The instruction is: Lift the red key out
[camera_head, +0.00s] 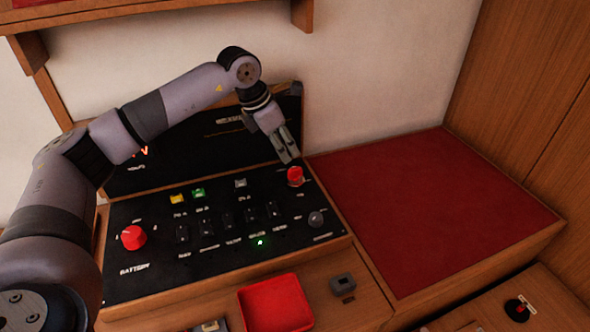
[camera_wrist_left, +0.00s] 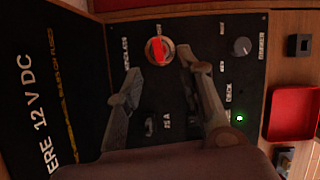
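The red key (camera_head: 295,176) stands at the upper right of the black switch panel (camera_head: 150,275). In the left wrist view the red key (camera_wrist_left: 158,50) shows as a red bar on a round, paler base. My left gripper (camera_head: 287,159) points down just behind and above it. In the wrist view the left gripper's fingers (camera_wrist_left: 158,62) are spread, with the key between and just beyond their tips. Nothing is held, and I cannot tell any contact. My right gripper is not in view.
A red knob (camera_head: 133,237) marked battery sits at the panel's left. Several black switches, a grey knob (camera_head: 316,218) and a lit green lamp (camera_head: 260,242) share the panel. The red top (camera_head: 430,205) at right is clear.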

